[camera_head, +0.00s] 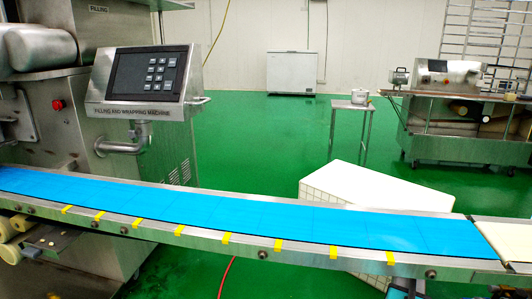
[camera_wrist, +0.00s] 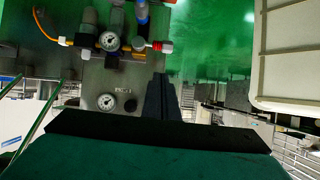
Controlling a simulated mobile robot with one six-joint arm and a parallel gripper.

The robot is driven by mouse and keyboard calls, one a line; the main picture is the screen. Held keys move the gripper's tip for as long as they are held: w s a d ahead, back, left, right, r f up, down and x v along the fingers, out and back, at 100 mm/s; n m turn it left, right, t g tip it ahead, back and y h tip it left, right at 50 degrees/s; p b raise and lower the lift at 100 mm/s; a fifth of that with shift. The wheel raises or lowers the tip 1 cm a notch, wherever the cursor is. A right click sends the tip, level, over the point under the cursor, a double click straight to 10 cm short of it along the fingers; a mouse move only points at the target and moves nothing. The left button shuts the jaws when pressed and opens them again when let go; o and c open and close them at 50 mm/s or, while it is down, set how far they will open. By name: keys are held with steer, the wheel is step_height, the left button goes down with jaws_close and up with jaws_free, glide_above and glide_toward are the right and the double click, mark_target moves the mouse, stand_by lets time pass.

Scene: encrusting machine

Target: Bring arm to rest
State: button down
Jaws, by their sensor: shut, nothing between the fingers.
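My gripper (camera_wrist: 160,88) shows in the wrist view as dark fingers pressed together, pointing up the picture from a wide black and green body. Nothing shows between the fingers. Behind it in the wrist view is a metal panel with an upper pressure gauge (camera_wrist: 109,41) and a lower pressure gauge (camera_wrist: 106,102). I cannot tell how far the fingers are from the panel. The gripper does not show in the head view.
A blue conveyor belt (camera_head: 250,214) with yellow marks crosses the head view. A control panel (camera_head: 152,75) stands behind it at left. A white crate (camera_head: 362,183) is on the green floor beyond the belt. A small table (camera_head: 352,104) and a white freezer (camera_head: 291,73) stand farther back.

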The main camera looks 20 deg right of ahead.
steer(key=w+a+f+n+t+y+p, duration=0.1)
steer(key=w+a+f+n+p, duration=0.25)
steer(key=a, duration=0.75)
steer(key=w+a+f+n+t+y+p, duration=0.1)
steer(key=w+a+f+n+y+p, duration=0.2)
steer(key=a, duration=0.8)
steer(key=w+a+f+n+t+p, duration=0.1)
steer(key=w+a+f+n+p, duration=0.3)
steer(key=a, duration=0.7)
steer(key=s+a+f+n+y+p, duration=0.1)
steer(key=s+a+n+y+p, duration=0.2)
steer(key=a, duration=0.8)
steer(key=s+a+f+n+p, duration=0.15)
steer(key=a+p, duration=0.35)
steer(key=a, duration=0.7)
steer(key=s+a+r+n+y+p, duration=0.1)
steer(key=s+a+r+n+p, duration=0.1)
steer(key=s+a, duration=0.4)
steer(key=s+a+r+n+g+y+p, duration=0.1)
steer(key=s+a+n+p, duration=0.3)
steer(key=a, duration=0.7)
steer(key=s+a+r+n+g+y+p, duration=0.1)
steer(key=s+a+r+n+y+p, duration=0.1)
steer(key=s+a, duration=0.6)
step_height(320, 180, up, 2)
steer(key=a+n+p, duration=0.1)
steer(key=p, duration=0.2)
steer(key=shift+s, duration=0.35)
